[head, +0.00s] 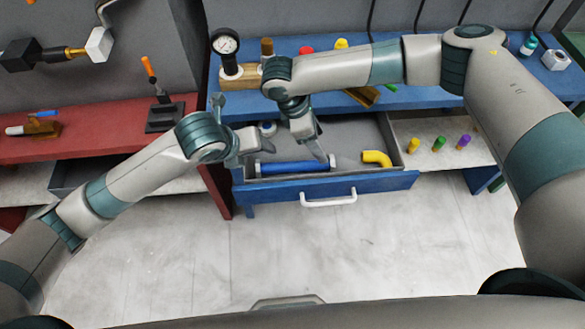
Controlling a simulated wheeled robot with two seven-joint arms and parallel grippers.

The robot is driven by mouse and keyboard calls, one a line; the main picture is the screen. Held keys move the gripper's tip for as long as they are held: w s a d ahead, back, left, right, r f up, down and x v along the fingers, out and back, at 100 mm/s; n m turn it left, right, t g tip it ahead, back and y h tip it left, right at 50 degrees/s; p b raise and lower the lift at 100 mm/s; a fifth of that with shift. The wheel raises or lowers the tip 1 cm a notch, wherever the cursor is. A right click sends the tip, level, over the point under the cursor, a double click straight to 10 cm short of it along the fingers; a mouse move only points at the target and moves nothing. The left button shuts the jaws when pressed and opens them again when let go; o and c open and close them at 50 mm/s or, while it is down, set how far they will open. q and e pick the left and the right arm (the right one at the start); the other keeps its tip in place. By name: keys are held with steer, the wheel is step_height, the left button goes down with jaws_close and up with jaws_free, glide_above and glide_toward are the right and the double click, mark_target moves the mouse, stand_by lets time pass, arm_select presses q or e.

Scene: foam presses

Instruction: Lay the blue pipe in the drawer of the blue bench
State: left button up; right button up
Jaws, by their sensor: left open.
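The blue bench (225,200) has its drawer (385,184) pulled open, with a white handle (328,199) on its front. The blue pipe (290,168), with pale ends, lies lengthwise inside the drawer along the front wall, at the left. My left gripper (243,146) is open at the drawer's left edge, close to the pipe's left end and apart from it as far as I can see. My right gripper (318,153) points down into the drawer just above the pipe's right part. Its fingers overlap in this view, so I cannot tell their opening or any contact.
A yellow elbow pipe (377,158) lies in the drawer at the right. A gauge (226,44) and a wooden block stand on the bench top. Small coloured bottles (439,144) stand on the shelf at right. A red bench (90,140) is at left. The floor in front is clear.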

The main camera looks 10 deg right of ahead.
steer(key=shift+v, duration=1.65)
